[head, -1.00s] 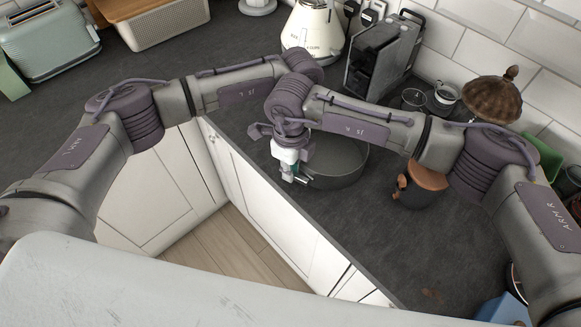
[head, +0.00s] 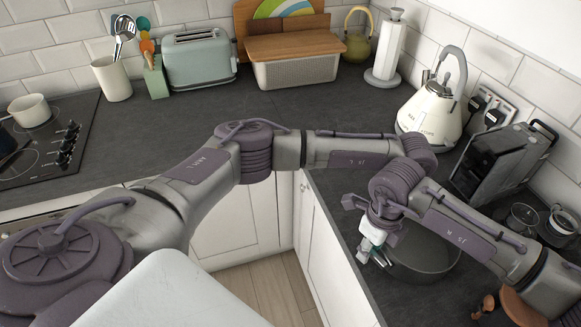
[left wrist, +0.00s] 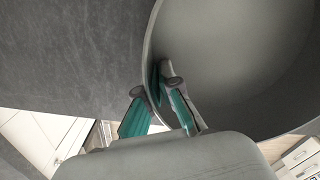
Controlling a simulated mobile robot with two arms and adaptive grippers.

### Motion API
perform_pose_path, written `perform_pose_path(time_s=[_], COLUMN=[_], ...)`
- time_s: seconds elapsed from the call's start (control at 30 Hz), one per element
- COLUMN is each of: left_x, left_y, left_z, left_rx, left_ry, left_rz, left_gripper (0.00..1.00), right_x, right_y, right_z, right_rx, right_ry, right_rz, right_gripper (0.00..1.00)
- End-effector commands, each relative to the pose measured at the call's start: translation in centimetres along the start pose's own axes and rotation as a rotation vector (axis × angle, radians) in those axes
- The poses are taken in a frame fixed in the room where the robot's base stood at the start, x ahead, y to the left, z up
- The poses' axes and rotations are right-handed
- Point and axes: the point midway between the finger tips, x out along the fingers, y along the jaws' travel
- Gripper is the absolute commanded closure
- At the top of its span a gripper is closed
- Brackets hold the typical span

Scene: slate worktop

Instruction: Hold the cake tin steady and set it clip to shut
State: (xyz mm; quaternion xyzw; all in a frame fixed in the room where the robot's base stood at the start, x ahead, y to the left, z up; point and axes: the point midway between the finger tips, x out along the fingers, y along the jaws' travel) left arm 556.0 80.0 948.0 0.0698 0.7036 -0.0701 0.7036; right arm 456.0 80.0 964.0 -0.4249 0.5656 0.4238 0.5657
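The cake tin (head: 425,253) is a round grey tin on the worktop. Its curved wall and floor fill the right of the left wrist view (left wrist: 240,60). My left gripper (left wrist: 154,87) straddles the tin's rim, one teal finger outside and one inside, with the inner pad against the wall. I cannot make out the clip; the grippers crowd that side.
A coffee machine (head: 503,163) and a cream kettle (head: 430,110) stand behind the tin. The worktop's front edge runs close to the tin's left. The worktop before the toaster (head: 200,62) is clear.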

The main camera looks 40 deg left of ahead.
Motion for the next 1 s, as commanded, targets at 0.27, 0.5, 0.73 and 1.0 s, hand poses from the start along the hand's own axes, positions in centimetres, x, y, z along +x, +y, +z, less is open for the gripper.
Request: perform_pose_path(time_s=[0.27,0.5,0.73,1.0], left_x=[0.1,0.1,0.0,0.0], left_y=[0.1,0.0,0.0,0.0], left_z=[-0.1,-0.1,0.0,0.0], left_rx=[0.001,0.000,0.000,0.000], left_ry=[0.003,0.002,0.001,0.001], left_rz=[0.001,0.001,0.000,0.000], left_gripper=[1.00,1.00,1.00,1.00], right_x=[0.1,0.0,-3.3,-8.7], right_y=[1.6,2.9,3.1,3.1], right_z=[-0.4,-1.3,-1.5,-1.5], right_rx=[-0.362,-0.712,-0.829,-0.826], right_ry=[0.000,-0.002,-0.001,-0.002], right_rz=[0.002,0.002,-0.005,-0.004], right_gripper=[0.61,0.61,0.61,0.61])
